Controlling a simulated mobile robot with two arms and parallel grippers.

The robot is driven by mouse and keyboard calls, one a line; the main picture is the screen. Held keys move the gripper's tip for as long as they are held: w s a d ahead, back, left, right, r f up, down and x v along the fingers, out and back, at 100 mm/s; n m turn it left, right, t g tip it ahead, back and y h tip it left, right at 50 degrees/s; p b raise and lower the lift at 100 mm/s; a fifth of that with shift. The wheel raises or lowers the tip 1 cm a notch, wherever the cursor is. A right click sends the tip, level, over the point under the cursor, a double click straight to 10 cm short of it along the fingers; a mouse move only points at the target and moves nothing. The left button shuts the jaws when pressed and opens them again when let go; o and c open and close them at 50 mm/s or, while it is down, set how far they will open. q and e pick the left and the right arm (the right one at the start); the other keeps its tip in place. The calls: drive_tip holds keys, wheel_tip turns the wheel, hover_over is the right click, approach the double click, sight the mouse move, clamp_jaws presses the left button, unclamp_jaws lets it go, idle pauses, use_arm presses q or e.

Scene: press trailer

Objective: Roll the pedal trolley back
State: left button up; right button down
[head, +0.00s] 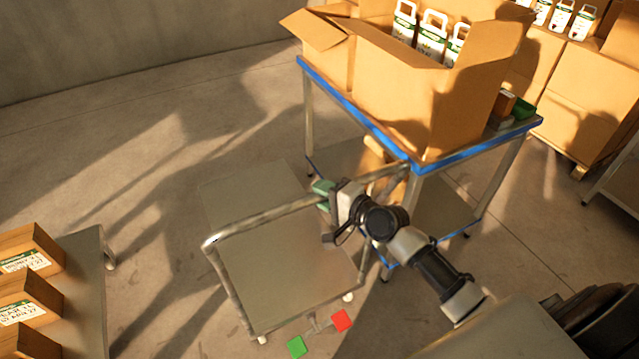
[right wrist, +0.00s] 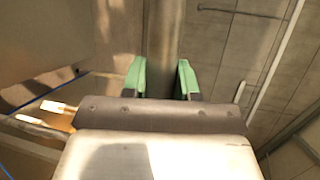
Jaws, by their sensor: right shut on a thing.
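The pedal trolley (head: 290,268) stands on the floor in the middle of the head view, a flat grey metal deck with a tubular push handle (head: 262,216). A red pedal (head: 341,320) and a green pedal (head: 297,346) show at its near end. My right gripper (head: 323,192) is shut on the handle's top bar near its right end. In the right wrist view the green fingertips (right wrist: 161,78) sit on either side of the grey tube (right wrist: 163,45). My left gripper is not in view.
A blue-edged table (head: 393,146) with open cartons (head: 400,85) of bottles stands close behind the handle's right end. A grey surface (head: 85,290) with boxes is at lower left. More cartons (head: 580,95) stand at upper right. The floor (head: 120,160) at left is clear.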

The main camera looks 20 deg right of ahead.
drive_tip(key=shift+s, duration=0.65)
drive_tip(key=c, duration=0.9)
unclamp_jaws()
drive_tip(key=shift+w, duration=0.1)
drive_tip(key=shift+o, duration=0.2)
drive_tip(key=b+v, duration=0.2)
drive_tip(key=v, duration=0.8)
drive_tip(key=shift+s+b, duration=0.35)
drive_tip(key=shift+s, duration=0.05)
drive_tip(key=shift+d+r, duration=0.1)
drive_tip(key=shift+d, duration=0.05)
